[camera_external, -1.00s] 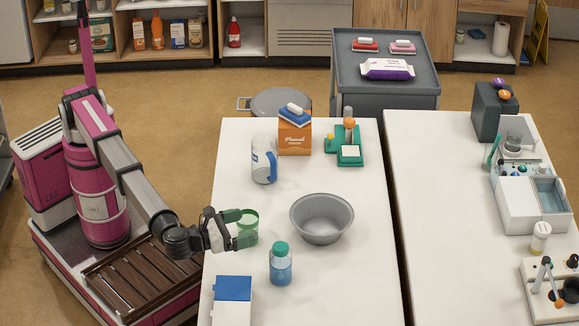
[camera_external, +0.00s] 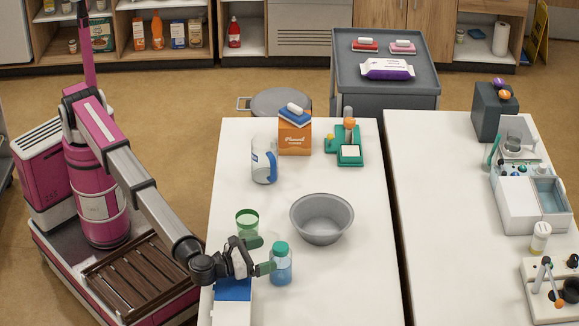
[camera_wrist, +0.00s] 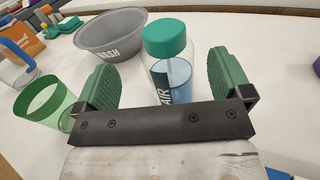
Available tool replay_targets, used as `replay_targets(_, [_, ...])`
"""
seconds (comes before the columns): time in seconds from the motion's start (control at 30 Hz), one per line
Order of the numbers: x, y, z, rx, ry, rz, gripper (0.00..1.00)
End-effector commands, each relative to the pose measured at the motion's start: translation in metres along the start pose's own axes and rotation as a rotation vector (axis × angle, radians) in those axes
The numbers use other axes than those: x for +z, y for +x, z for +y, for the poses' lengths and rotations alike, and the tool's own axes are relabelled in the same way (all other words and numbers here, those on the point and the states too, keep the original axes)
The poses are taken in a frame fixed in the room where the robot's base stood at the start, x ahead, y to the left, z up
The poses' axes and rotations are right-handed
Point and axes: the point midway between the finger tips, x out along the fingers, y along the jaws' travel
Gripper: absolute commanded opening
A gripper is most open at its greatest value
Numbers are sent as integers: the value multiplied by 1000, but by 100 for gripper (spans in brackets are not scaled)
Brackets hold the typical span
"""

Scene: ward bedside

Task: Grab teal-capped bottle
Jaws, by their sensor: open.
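The teal-capped bottle (camera_external: 281,265) is clear with blue contents and stands upright on the white table (camera_external: 345,285). In the wrist view the bottle (camera_wrist: 170,62) shows its teal cap and a label reading "AIR". My gripper (camera_external: 262,256) is open, its green finger pads at the bottle's left in the external view. In the wrist view my gripper (camera_wrist: 165,85) has one pad to each side of the bottle, with a gap visible on the right. Whether the left pad touches the bottle, I cannot tell. The bottle's lower part is hidden behind the gripper body.
A green cup (camera_external: 247,221) stands just behind my gripper. A grey bowl (camera_external: 321,222) is behind and right of the bottle. A blue-and-white box (camera_external: 232,305) sits below my wrist. The table right of the bottle is clear.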

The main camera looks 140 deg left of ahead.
Motion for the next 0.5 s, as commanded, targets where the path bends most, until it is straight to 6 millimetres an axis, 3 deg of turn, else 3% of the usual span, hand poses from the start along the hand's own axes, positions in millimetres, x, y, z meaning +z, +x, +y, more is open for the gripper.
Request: replay_targets(0.5, [5, 52, -7, 2, 0, 0, 97])
